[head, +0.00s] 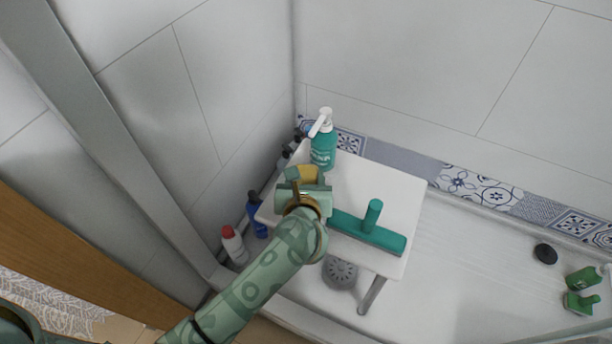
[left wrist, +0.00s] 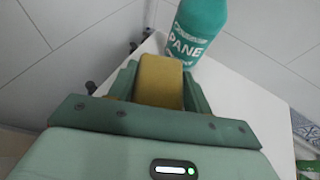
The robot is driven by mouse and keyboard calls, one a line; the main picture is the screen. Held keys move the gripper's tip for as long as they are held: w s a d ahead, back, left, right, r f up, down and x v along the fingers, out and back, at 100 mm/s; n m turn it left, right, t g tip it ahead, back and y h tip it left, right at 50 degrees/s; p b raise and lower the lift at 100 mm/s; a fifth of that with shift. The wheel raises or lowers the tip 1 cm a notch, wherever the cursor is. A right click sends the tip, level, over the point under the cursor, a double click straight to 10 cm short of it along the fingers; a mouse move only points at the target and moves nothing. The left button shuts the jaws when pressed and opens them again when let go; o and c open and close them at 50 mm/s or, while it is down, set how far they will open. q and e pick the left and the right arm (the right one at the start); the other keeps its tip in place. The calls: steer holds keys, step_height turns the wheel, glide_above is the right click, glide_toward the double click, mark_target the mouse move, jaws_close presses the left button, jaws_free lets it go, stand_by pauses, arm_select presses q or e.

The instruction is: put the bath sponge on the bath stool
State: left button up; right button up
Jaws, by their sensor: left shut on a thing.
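The bath sponge (left wrist: 159,80) is yellow and sits between the two fingers of my left gripper (left wrist: 158,88), which is shut on it. In the head view the sponge (head: 302,173) shows just beyond my left gripper (head: 303,184), over the left part of the white bath stool (head: 385,190). I cannot tell whether the sponge touches the stool top. The stool top also shows in the left wrist view (left wrist: 240,105). My right gripper is not in view.
A teal pump bottle (head: 323,145) stands at the stool's back corner, just beyond the sponge. A teal squeegee (head: 370,230) lies along the stool's front. Blue (head: 257,215) and white red-capped (head: 234,245) bottles stand left of the stool. The stool's right middle is clear.

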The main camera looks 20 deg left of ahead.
arm_select(q)
steer(key=shift+f, duration=0.3)
steer(key=o, duration=1.1)
